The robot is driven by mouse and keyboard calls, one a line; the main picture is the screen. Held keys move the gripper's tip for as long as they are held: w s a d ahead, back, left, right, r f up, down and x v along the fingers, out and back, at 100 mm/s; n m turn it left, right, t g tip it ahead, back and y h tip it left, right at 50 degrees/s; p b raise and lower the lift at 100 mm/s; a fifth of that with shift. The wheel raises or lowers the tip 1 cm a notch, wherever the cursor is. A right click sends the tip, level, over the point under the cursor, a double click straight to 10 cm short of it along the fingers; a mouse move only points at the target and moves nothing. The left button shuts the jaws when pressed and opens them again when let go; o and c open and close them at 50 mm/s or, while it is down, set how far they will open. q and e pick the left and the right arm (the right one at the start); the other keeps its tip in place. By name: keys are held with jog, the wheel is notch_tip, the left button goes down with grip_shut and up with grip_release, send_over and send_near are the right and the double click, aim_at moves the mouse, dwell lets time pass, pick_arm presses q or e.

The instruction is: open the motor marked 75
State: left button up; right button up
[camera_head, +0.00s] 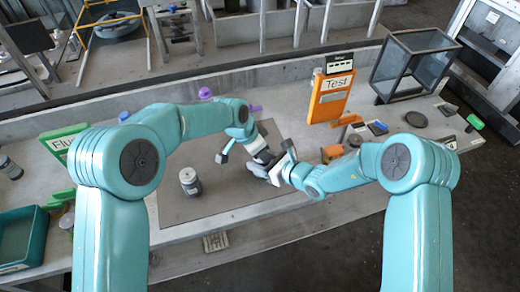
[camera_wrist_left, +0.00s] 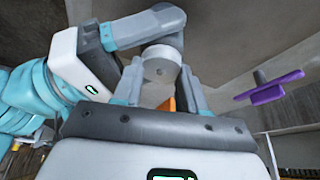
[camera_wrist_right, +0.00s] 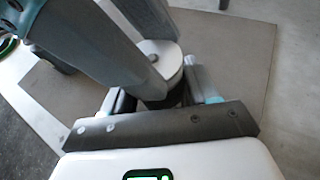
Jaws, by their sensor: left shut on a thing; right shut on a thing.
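Both my grippers meet over the grey mat (camera_head: 215,200), at the middle of the bench. My left gripper (camera_head: 260,158) is shut on a light grey cylindrical motor, whose round end (camera_wrist_left: 162,70) shows between its fingers in the left wrist view. My right gripper (camera_head: 276,170) is shut on the same motor from the other side. In the right wrist view the motor's pale end (camera_wrist_right: 160,58) and dark body sit between the fingers. The arms largely hide the motor in the head view, and I cannot read its number. A second grey cylinder (camera_head: 190,182) stands upright on the mat.
An orange "Test" board (camera_head: 329,97) and a glass-sided frame box (camera_head: 415,65) stand at the back right. A purple tool (camera_wrist_left: 272,91) lies behind my grippers. A teal tray (camera_head: 22,240) and a green labelled board (camera_head: 62,138) are at left. The mat's front is clear.

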pick_arm(q)
jog(key=shift+r, duration=0.15)
jog(key=shift+r, duration=0.95)
notch_tip(320, 180, up, 4)
jog(key=shift+f, duration=0.1)
pick_arm(e)
jog(key=o, duration=1.6)
